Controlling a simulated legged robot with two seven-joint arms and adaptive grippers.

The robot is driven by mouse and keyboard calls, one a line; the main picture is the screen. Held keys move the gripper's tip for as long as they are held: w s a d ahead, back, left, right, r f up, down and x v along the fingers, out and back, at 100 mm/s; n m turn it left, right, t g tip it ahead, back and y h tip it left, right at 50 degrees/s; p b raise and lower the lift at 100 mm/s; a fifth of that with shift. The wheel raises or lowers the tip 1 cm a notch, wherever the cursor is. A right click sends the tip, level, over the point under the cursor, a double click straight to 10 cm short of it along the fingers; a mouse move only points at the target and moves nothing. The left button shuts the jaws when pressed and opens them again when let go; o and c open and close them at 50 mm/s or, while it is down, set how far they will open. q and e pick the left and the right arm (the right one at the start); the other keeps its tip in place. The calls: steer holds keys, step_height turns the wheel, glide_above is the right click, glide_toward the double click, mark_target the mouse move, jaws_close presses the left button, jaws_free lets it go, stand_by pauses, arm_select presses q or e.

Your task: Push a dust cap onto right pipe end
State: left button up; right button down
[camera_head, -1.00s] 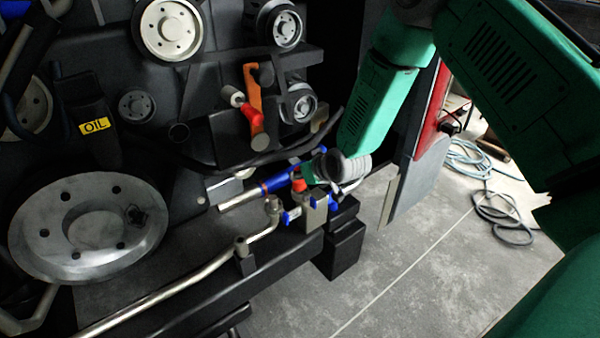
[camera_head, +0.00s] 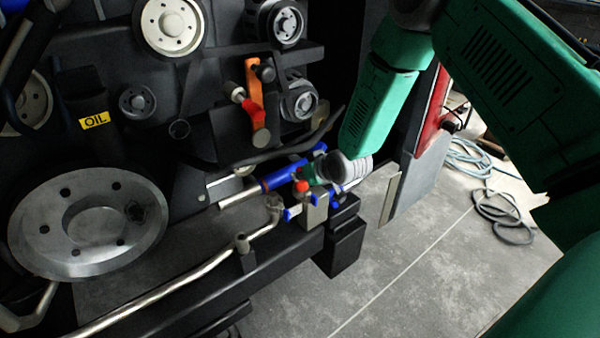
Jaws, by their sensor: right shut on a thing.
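My right gripper (camera_head: 306,181) comes in from the upper right, small and partly hidden behind its grey wrist. It is shut on a small red dust cap (camera_head: 301,187). The cap is just above a metal block (camera_head: 314,212) with blue parts at the right end of the ledge. Whether the cap touches the pipe end below it is too small to tell. A silvery pipe (camera_head: 190,289) runs along the ledge and rises to a fitting (camera_head: 275,203) left of the block. My left gripper is not in view.
A blue-and-silver cylinder (camera_head: 280,180) lies just behind the cap. An orange lever with a red grip (camera_head: 252,105) stands above. A large pulley disc (camera_head: 88,222) is at the left. Open grey floor (camera_head: 420,260) lies to the right, with a coiled hose (camera_head: 500,215) on it.

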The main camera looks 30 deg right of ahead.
steer(key=shift+f, duration=0.15)
stand_by(0.4)
steer(key=shift+f+b, duration=0.3)
steer(key=shift+f, duration=0.15)
steer(key=shift+f, duration=0.5)
steer(key=shift+s+a+b, duration=0.1)
steer(key=shift+b, duration=0.2)
steer(key=c, duration=0.9)
jaws_free()
steer(key=shift+f, duration=0.15)
